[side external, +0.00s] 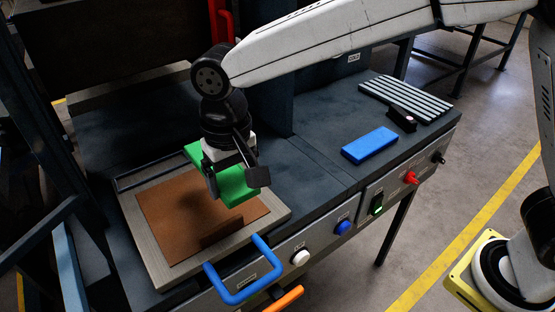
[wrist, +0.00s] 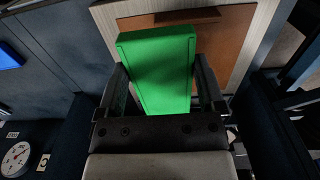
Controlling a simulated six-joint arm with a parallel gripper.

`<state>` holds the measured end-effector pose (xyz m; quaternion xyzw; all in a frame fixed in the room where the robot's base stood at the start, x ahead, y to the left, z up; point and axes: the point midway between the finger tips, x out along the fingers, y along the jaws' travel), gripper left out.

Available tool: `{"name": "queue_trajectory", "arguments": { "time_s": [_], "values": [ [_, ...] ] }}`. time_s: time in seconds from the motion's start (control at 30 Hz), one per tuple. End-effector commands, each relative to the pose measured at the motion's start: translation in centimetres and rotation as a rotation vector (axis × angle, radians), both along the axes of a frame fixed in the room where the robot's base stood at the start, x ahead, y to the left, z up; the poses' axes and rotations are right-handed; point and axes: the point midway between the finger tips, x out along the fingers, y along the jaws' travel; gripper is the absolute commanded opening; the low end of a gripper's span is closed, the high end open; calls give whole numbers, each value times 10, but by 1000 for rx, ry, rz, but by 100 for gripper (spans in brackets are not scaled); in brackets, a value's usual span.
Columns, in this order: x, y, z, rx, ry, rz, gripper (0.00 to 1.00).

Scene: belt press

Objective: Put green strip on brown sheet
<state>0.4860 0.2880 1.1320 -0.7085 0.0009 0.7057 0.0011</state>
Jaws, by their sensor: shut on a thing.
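My gripper (side external: 233,183) is shut on the green strip (side external: 241,190) and holds it over the brown sheet (side external: 174,215). The brown sheet lies flat in a grey frame tray with a blue handle. In the wrist view the green strip (wrist: 158,75) sits between my two fingers (wrist: 160,95), with the brown sheet (wrist: 222,50) behind it. A dark band, perhaps a bar or shadow, lies on the sheet near its front edge. The strip appears to be above the sheet, but the exact gap is hard to tell.
A blue block (side external: 369,145) lies on the bench to the right. Beyond it are a small dark object (side external: 402,119) and several pale strips (side external: 406,98).

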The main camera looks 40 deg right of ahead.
Motion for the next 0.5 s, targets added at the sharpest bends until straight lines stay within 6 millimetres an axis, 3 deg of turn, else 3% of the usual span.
{"name": "queue_trajectory", "arguments": {
  "time_s": [0.5],
  "values": [
    [46, 27, -48, -1, 1, 0, 13]
  ]
}}
